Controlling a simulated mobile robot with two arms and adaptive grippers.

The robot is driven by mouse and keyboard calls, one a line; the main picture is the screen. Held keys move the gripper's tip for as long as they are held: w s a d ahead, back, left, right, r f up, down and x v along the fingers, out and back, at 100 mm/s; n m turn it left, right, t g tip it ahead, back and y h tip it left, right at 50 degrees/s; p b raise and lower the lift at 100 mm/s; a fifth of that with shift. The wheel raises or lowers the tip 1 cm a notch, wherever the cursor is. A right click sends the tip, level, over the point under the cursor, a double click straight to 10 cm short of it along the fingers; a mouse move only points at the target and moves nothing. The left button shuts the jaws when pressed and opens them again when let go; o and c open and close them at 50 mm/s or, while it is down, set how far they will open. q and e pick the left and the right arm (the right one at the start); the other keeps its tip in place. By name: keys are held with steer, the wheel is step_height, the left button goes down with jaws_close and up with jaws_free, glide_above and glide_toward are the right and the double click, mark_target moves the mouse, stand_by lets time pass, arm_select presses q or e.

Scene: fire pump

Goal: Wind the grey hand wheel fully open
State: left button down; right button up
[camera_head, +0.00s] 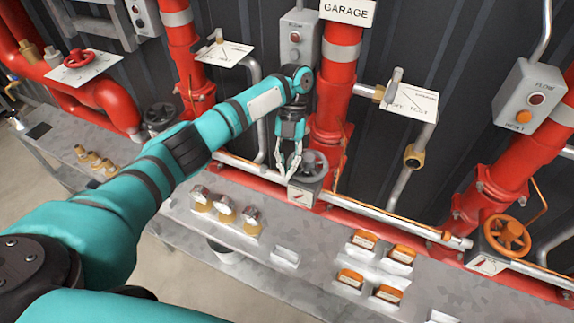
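The grey hand wheel (312,166) sits on a small box-like base on the red pipe, near the middle of the head view. My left gripper (288,168) hangs down from its teal arm at the wheel's left side. Its pale fingers are spread apart, with their tips near the left rim. I cannot tell whether they touch the wheel. Nothing shows between the fingers. A white plate with a marking (300,195) is on the front of the wheel's base. My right gripper is not in view.
An orange wheel (507,236) is at the right, a red wheel (79,59) at the upper left and a dark wheel (160,115) left of my forearm. Red risers stand behind. The grey bench (320,250) carries brass fittings and several orange-and-white boxes.

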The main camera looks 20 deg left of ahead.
arm_select(q)
steer(key=d+n+h+p, duration=0.1)
steer(key=n+p, duration=0.1)
steer(key=p, duration=0.1)
steer(key=d+n+t+h+p, duration=0.1)
steer(key=d+n+p, duration=0.1)
steer(key=n+p, duration=0.1)
steer(key=s+d+n+t+h+p, duration=0.1)
steer(key=n+p, duration=0.2)
steer(key=shift+d, duration=0.3)
steer(key=c, duration=1.8)
jaws_free()
steer(key=shift+o, duration=0.2)
steer(key=a+m+y+b, duration=0.1)
steer(key=m+b, duration=0.1)
steer(key=a+m+g+y+b, duration=0.1)
steer(key=a+m+b, duration=0.1)
steer(key=m+b, duration=0.1)
steer(key=w+a+m+g+y+b, duration=0.1)
steer(key=m+b, duration=0.2)
steer(key=shift+a, duration=0.35)
